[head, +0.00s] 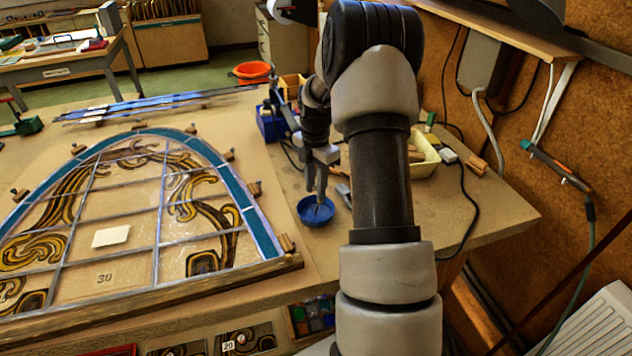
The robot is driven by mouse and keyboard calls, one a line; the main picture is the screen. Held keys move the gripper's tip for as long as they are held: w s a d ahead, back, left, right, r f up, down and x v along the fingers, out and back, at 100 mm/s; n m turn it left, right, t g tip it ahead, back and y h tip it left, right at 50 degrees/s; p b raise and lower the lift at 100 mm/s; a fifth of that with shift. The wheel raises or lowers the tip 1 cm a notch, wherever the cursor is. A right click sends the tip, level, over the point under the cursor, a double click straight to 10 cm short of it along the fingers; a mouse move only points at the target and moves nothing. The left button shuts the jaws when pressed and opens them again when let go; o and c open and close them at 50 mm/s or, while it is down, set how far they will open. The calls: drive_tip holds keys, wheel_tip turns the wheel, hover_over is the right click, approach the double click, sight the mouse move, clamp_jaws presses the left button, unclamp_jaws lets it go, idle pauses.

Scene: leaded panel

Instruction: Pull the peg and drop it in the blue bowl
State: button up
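The blue bowl (302,211) stands on the bench to the right of the leaded panel (128,217). My gripper (317,192) points down over the bowl, its fingertips at or just above the bowl's opening. Two fingers show, but it is too small to tell whether they are apart or hold something. A small dark shape shows inside the bowl, unclear. Several small wooden pegs or blocks sit along the panel's edge, such as one at the right corner (287,244) and one on the upper right (254,189). Which is the task's peg cannot be told.
My arm hides part of the bench at right. A pale yellow tray (427,166) and a blue container (271,126) stand behind the bowl. An orange-red bowl (252,70) is farther back. Lead strips (150,106) lie behind the panel. A cable hangs over the right bench edge.

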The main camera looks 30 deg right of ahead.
drive_tip(key=shift+o, duration=0.7)
drive_tip(key=shift+w+d, duration=0.1)
drive_tip(key=shift+w, duration=0.1)
drive_tip(key=shift+r, duration=0.25)
drive_tip(key=shift+r, duration=0.25)
wheel_tip(320, 180, up, 17)
